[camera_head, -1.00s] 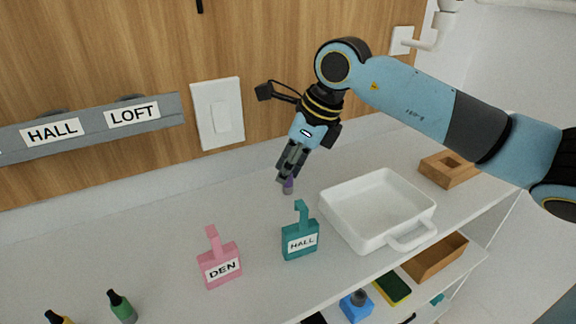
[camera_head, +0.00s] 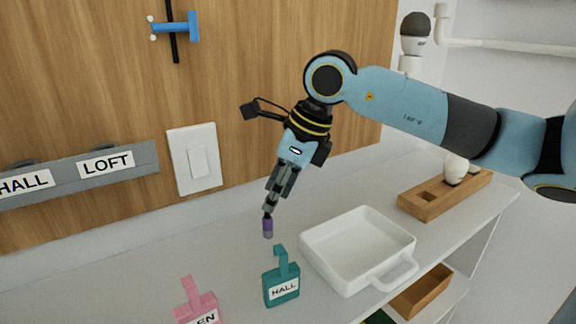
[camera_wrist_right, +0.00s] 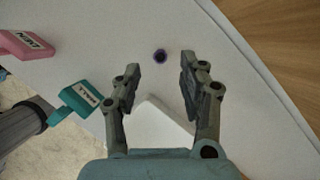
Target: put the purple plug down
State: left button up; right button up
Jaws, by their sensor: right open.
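The purple plug (camera_head: 267,228) stands upright on the white counter, behind the teal HALL tag. In the right wrist view the plug (camera_wrist_right: 160,56) shows as a small dark round shape seen from above, just beyond and between the fingertips. My right gripper (camera_head: 271,203) points down over the plug, close to its top. In the wrist view its two fingers (camera_wrist_right: 160,76) are spread apart with nothing between them. My left gripper is in neither view.
A teal HALL tag (camera_head: 281,286) and a pink tag (camera_head: 196,307) stand in front of the plug. A white tray (camera_head: 357,247) is to the right, with a wooden block (camera_head: 430,203) beyond. A wall switch (camera_head: 197,162) is behind. Counter left of the plug is clear.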

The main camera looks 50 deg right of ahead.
jog(key=p+v, duration=0.1)
jog(key=v, duration=0.6)
jog(key=shift+p, duration=0.3)
dwell(0.3)
